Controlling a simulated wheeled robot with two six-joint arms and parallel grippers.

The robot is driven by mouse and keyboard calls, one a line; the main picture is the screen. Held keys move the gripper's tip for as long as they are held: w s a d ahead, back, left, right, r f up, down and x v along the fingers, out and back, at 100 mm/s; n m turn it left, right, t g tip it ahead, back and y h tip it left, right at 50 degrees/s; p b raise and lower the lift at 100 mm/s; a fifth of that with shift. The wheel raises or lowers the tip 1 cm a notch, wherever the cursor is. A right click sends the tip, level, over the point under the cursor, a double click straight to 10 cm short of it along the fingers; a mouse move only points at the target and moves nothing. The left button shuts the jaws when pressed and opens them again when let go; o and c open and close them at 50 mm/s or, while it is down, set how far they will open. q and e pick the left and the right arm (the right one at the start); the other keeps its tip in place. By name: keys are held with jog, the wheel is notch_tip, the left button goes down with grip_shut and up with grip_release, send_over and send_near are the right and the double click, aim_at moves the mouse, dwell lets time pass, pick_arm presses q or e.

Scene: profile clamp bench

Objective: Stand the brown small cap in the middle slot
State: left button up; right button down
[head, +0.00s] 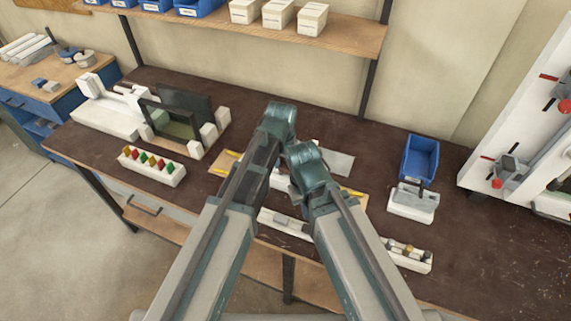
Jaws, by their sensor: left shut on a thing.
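My left gripper (272,140) is above the middle of the dark bench, its fingertips mostly hidden by my own arm. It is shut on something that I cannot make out. My right arm ends beside it on the right, and its jaws (312,178) do not show clearly. I cannot pick out the brown small cap for certain. A white holder (418,265) at the front right carries several small brownish and grey pieces. I cannot tell which slot is the middle one. A white block with a grey piece (287,222) lies partly behind my arms.
A blue bin (420,158) and a white block with a grey top (412,203) stand right of my arms. A white strip with several coloured pieces (152,167) and a dark framed fixture (185,118) stand left. The right part of the bench (490,260) is clear.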

pick_arm(q)
jog(key=shift+f, duration=0.15)
pick_arm(e)
jog(key=shift+f, duration=0.15)
pick_arm(q)
jog(key=shift+f+b, duration=0.5)
jog(key=shift+b, duration=0.15)
pick_arm(e)
jog(key=shift+f, duration=0.5)
pick_arm(q)
jog(key=o, duration=1.4)
jog(key=shift+c, duration=0.2)
notch_tip(320, 180, up, 8)
jog(key=p, duration=0.8)
jog(key=shift+r, duration=0.1)
pick_arm(e)
notch_tip(320, 180, up, 8)
